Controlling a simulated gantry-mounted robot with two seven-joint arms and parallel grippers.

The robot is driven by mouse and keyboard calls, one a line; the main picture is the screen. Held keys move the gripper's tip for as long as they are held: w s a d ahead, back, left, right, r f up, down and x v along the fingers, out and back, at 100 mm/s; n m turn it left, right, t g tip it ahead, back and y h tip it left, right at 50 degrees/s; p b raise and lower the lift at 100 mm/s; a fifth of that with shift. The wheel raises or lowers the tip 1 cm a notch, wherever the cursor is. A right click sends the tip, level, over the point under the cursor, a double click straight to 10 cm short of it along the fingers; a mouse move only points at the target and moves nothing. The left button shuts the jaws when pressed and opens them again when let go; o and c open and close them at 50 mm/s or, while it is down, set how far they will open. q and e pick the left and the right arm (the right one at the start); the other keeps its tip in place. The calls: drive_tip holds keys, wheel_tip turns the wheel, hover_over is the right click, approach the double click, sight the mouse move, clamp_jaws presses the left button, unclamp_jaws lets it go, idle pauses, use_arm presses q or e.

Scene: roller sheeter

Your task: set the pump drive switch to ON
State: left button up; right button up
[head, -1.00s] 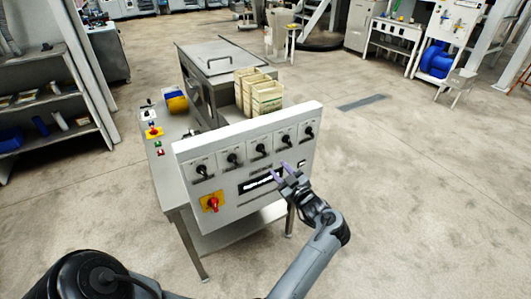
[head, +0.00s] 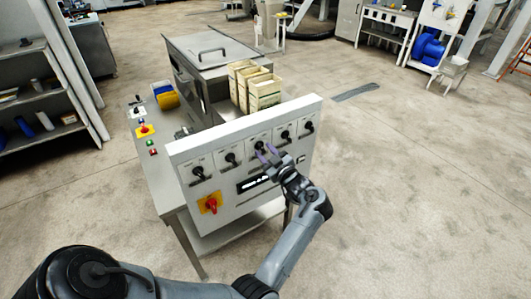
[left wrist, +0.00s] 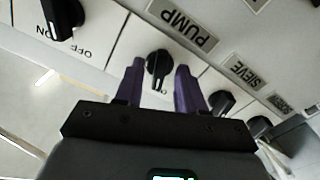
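The white control panel (head: 225,190) carries a row of several black rotary switches. The pump switch (left wrist: 158,70) is a black knob in the left wrist view, beside an upside-down "PUMP" label (left wrist: 183,25). In the head view it is the middle knob (head: 260,146), partly covered by my gripper. My left gripper (head: 265,151) has its two purple fingers apart, one on each side of this knob; I cannot tell whether they touch it. The lettering by the knob is partly hidden, so its setting is unclear. My right gripper is not in view.
A "SIEVE" knob (left wrist: 220,101) sits close beside the right finger in the left wrist view; another large knob (left wrist: 62,15) is at upper left. A red rotary switch on a yellow plate (head: 211,204) is lower on the panel. Cream boxes (head: 264,92) stand behind the panel.

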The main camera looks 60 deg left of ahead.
use_arm(q)
clamp_jaws()
drive_tip(key=m+p, duration=0.2)
drive_tip(key=shift+r+p, duration=0.2)
drive_tip(key=shift+p, duration=0.2)
drive_tip(key=m+p, duration=0.2)
drive_tip(key=shift+m, duration=0.4)
drive_tip(key=m+p, duration=0.3)
drive_tip(key=shift+s+f, duration=0.1)
drive_tip(key=shift+m, duration=0.6)
drive_tip(key=shift+f+p, duration=0.1)
drive_tip(key=shift+p, duration=0.2)
